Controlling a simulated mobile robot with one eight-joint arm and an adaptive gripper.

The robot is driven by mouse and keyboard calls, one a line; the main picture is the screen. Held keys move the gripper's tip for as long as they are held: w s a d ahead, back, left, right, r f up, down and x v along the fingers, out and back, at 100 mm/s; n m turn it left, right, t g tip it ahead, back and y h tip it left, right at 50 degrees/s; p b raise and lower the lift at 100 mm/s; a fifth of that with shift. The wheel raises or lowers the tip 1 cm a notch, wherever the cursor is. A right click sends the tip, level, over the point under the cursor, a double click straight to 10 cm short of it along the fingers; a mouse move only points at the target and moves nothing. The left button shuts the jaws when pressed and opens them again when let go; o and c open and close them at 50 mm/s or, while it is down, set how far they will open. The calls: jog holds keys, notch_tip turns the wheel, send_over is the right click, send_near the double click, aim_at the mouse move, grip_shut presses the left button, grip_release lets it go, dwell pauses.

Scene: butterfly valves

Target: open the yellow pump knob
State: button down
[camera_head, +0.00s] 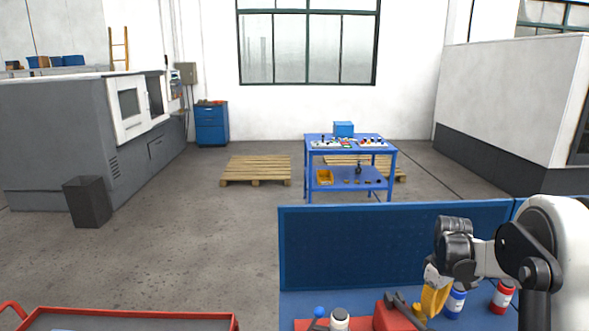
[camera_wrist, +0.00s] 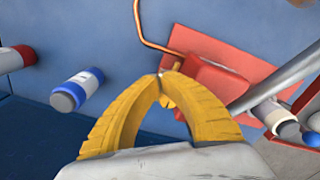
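A red pump body (camera_wrist: 212,82) sits on a flat red plate (camera_wrist: 240,55) on the blue bench. A small yellow piece, likely the pump knob (camera_wrist: 168,101), shows between my yellow fingers in the wrist view. My gripper (camera_wrist: 162,76) has its two curved fingers arched over this piece, with the tips very close together. I cannot tell whether the tips grip the knob or only stand around it. In the head view my gripper (camera_head: 427,306) is low over the bench, right next to the red pump (camera_head: 392,316), and hides the knob.
A blue-banded white bottle (camera_head: 455,299) and a red-banded one (camera_head: 503,296) stand right of my gripper. A copper pipe (camera_wrist: 140,25) and a grey bar (camera_wrist: 278,80) lie near the pump. A blue panel (camera_head: 380,245) rises behind the bench.

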notch_tip(320, 180, up, 5)
jog(key=shift+r+p, duration=0.1)
jog(key=shift+p, duration=1.15)
jog(key=s+a+r+m+t+b, duration=0.35)
jog(key=s+a+r+b, duration=0.35)
jog(key=s+a, duration=0.45)
jog(key=s+a+f+m+t+b, duration=0.1)
jog(key=s+a+f+t+b, duration=0.1)
jog(key=s, duration=0.5)
jog(key=s+a+f+m+t+b, duration=0.1)
jog(key=s+a+f+m, duration=0.1)
jog(key=s+a, duration=0.3)
jog(key=shift+s+f+t+b, duration=0.3)
jog(key=shift+s+t+b, duration=0.05)
jog(key=shift+s, duration=0.65)
